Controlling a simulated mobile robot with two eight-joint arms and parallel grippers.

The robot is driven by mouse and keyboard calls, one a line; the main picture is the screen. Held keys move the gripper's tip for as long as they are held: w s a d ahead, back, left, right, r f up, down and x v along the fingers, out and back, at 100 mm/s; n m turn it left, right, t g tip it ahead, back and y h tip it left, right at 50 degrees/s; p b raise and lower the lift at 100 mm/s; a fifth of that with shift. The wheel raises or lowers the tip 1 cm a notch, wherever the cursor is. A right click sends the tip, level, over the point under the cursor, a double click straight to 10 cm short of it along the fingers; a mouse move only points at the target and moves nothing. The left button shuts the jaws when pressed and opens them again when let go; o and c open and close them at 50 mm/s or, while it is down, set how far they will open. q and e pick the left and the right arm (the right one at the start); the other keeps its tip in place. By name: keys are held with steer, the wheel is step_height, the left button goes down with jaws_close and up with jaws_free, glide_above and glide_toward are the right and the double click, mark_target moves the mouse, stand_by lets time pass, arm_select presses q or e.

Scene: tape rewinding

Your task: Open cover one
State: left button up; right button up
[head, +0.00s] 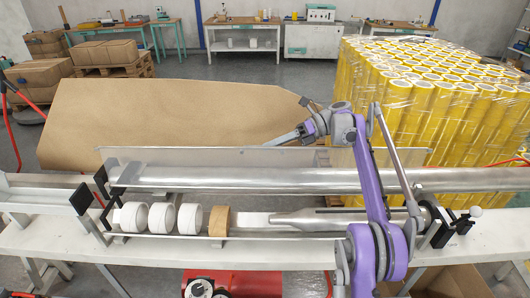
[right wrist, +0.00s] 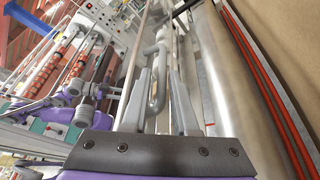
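The machine carries a long steel roller (head: 220,179). A clear panel (head: 230,156), which looks like a cover, stands along the roller's back side. A second clear strip (head: 180,238) runs along the front, below the tape rolls. I cannot tell which is cover one. My right gripper (head: 268,143) is above the back panel, pointing left. In the right wrist view its fingers (right wrist: 160,72) are apart. A grey bent handle (right wrist: 156,95) shows in the gap between them; I cannot tell whether it lies between the fingers or beyond them. My left gripper is not in view.
White tape rolls (head: 161,218) and a brown roll (head: 219,221) sit on the front shaft. Brown paper sheeting (head: 160,115) lies behind the machine. Wrapped yellow rolls (head: 430,90) stand at the back right. A red machine (head: 235,284) is below the front edge.

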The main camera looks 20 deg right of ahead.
steer(key=shift+x, duration=1.15)
steer(key=shift+w, duration=0.1)
jaws_close()
stand_by(0.5)
